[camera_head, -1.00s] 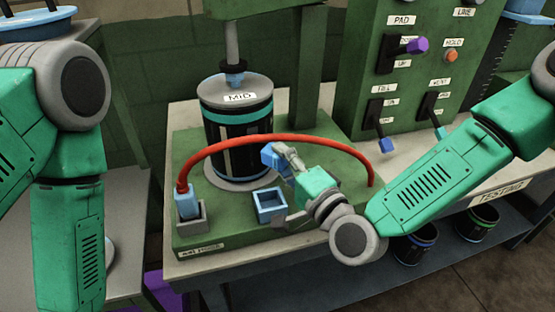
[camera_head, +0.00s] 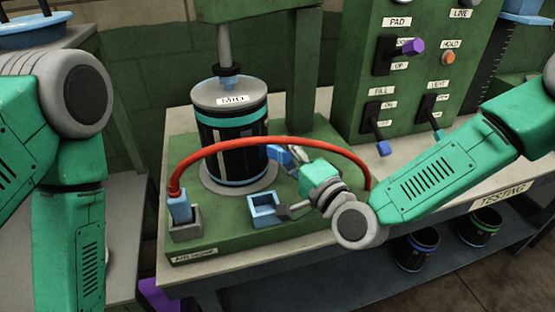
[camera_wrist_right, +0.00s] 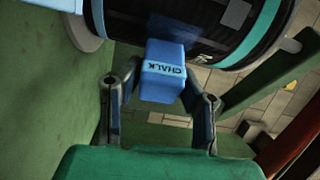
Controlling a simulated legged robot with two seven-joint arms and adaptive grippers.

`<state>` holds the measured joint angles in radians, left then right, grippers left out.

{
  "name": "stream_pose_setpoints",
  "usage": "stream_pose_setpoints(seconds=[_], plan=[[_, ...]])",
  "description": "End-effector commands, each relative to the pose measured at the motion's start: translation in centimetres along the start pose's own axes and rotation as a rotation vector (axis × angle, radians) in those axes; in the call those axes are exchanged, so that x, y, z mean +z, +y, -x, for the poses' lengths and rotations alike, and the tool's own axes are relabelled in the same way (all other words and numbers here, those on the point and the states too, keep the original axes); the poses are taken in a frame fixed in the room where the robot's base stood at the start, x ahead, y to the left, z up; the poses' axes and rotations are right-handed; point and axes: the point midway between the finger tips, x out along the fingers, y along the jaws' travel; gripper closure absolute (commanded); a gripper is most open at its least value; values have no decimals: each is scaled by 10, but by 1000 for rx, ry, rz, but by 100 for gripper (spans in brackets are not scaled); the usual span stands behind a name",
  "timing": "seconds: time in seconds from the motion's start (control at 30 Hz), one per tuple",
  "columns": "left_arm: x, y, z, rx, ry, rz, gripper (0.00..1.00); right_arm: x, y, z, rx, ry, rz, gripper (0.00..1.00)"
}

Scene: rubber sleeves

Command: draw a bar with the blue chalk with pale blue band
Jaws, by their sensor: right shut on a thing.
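The blue chalk (camera_head: 278,155), a block lettered CHALK in the right wrist view (camera_wrist_right: 163,70), is held between the fingers of my right gripper (camera_head: 287,157). The gripper (camera_wrist_right: 160,95) is shut on it. The chalk is close beside the black drum (camera_head: 228,135) with a teal band and a MID label. Whether it touches the drum I cannot tell. An empty blue square holder (camera_head: 265,221) stands in front of the drum. My left arm shows at the left, but its gripper is out of view.
A red hose (camera_head: 262,140) arches across the front of the drum over the green base (camera_head: 215,238). Its left end meets a blue block (camera_head: 180,209) in a grey socket (camera_head: 187,231). A green lever panel (camera_head: 410,75) stands at the right. Buckets (camera_head: 416,252) sit below the table.

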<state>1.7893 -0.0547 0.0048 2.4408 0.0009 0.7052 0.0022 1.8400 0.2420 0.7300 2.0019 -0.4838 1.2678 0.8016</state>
Motion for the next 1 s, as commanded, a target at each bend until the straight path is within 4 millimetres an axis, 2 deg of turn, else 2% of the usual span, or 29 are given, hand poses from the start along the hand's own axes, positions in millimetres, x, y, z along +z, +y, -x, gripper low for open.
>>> stream_pose_setpoints(seconds=[0.13, 0.37, 0.8, 1.0], plan=[[0, 0, -2, 0, 0, 0, 60, -6, 0, -2, -1, -1, 1, 100], [0, 0, -4, 0, 0, 0, 60, -3, 0, -4, 0, -2, 1, 100], [0, 0, -2, 0, 0, 0, 60, 29, -4, 9, -1, -3, 0, 100], [0, 0, -2, 0, 0, 0, 60, 32, -4, 10, -1, -1, 1, 100]])
